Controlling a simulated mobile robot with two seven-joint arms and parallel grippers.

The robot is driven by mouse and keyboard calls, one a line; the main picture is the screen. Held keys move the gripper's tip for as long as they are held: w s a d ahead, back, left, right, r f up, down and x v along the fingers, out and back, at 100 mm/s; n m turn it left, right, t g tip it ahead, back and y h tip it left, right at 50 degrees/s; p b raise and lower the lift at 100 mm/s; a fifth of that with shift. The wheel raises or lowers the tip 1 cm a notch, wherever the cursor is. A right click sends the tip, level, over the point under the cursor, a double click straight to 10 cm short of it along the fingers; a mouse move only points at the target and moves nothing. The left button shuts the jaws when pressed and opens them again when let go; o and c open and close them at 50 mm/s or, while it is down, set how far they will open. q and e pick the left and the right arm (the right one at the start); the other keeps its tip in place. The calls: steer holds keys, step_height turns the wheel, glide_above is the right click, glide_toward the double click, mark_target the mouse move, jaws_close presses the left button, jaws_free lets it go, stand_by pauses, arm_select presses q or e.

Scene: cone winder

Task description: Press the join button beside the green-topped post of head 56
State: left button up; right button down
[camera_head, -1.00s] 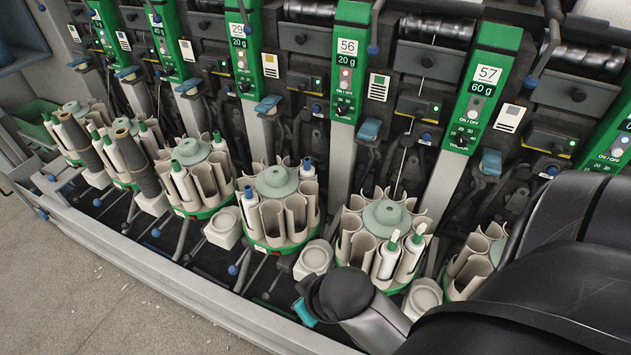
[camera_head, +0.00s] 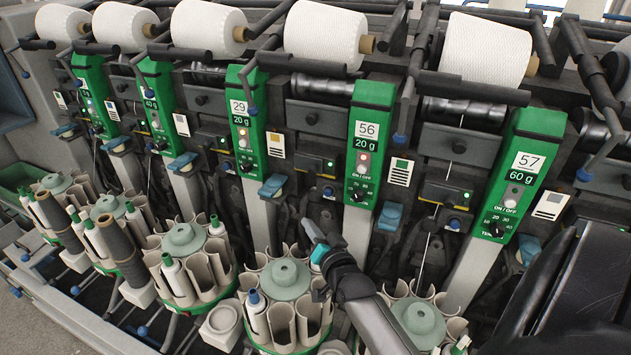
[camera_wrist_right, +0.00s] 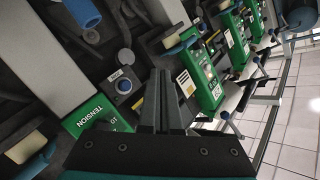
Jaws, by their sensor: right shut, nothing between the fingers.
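The green-topped post (camera_head: 370,140) marked 56 stands right of centre in the head view. A small blue button (camera_head: 327,191) sits on a dark box with a green light to its left; another blue button (camera_head: 454,222) sits to its right. My right gripper (camera_head: 308,226) is shut and empty, in front of the machine, below and left of the post. In the right wrist view its closed fingers (camera_wrist_right: 161,75) point at the machine. There a round blue button (camera_wrist_right: 124,86) on a dark box lies left of the fingers, seemingly apart from them. My left gripper is out of view.
Green-topped posts 29 (camera_head: 245,120) and 57 (camera_head: 512,170) stand either side. Blue levers (camera_head: 390,217) jut out between the posts. Round bobbin magazines (camera_head: 287,280) stand below my gripper, and white yarn cones (camera_head: 325,35) sit above.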

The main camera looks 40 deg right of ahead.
mark_target(328, 193)
arm_select(q)
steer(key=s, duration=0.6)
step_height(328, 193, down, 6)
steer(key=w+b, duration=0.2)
steer(key=b, duration=0.3)
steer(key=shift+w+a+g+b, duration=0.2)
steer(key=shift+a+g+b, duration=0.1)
steer(key=shift+b, duration=0.1)
arm_select(e)
steer(key=w+d, duration=0.3)
steer(key=d, duration=0.4)
steer(key=shift+w+d+r, duration=0.15)
steer(key=shift+w+d, duration=0.15)
steer(key=shift+d, duration=0.05)
steer(key=shift+d, duration=0.15)
stand_by(0.4)
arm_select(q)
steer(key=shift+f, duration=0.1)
arm_select(e)
steer(key=shift+w+d, duration=0.2)
steer(key=shift+d, duration=0.05)
